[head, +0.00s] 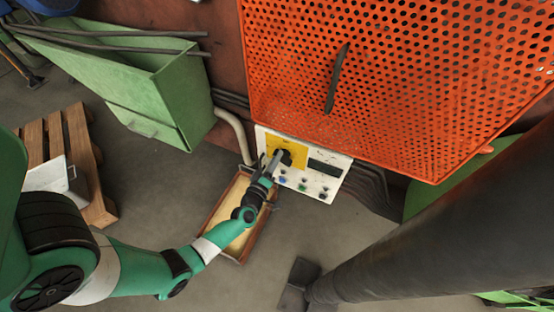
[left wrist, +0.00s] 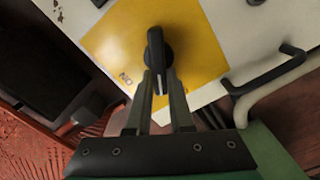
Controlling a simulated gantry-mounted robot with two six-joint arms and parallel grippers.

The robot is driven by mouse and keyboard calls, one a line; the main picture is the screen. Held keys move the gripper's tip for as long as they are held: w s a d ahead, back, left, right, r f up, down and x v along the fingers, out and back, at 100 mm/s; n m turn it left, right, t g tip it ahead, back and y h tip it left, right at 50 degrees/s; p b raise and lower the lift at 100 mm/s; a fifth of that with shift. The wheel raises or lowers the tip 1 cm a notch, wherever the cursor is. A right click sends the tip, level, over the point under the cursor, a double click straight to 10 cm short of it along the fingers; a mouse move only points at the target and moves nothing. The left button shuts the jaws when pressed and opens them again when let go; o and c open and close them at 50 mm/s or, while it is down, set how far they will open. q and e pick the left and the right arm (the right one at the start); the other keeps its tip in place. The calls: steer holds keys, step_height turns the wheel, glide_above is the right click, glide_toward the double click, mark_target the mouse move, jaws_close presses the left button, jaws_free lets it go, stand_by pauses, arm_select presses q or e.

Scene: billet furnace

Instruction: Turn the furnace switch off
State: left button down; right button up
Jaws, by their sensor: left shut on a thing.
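The furnace switch is a black rotary knob (head: 287,158) on a yellow plate (head: 273,143) of the white control panel (head: 330,196), below the orange perforated guard. In the left wrist view, the knob (left wrist: 157,45) stands in front of the yellow plate (left wrist: 120,35), with small rotated lettering near the plate's corner. My left gripper (head: 274,161) reaches the knob from below left. Its two fingers (left wrist: 160,82) are closed on the knob's handle, one on each side. My right gripper is not in view.
The orange perforated guard (head: 400,70) with a dark handle (head: 336,80) rises above the panel. A shallow wooden-rimmed tray (head: 218,213) lies below my left forearm. A green bin (head: 150,95) stands at left, near a pallet (head: 75,135). A black bracket handle (left wrist: 265,82) projects beside the panel.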

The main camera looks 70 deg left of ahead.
arm_select(q)
steer(key=n+b, duration=0.1)
steer(key=n, duration=0.2)
steer(key=f+n+b, duration=0.1)
steer(key=n, duration=0.2)
steer(key=shift+s+a, duration=0.1)
stand_by(0.4)
steer(key=c, duration=0.8)
jaws_free()
steer(key=p+v, duration=0.3)
steer(key=v, duration=0.8)
steer(key=shift+s+d, duration=0.2)
steer(key=shift+d, duration=0.05)
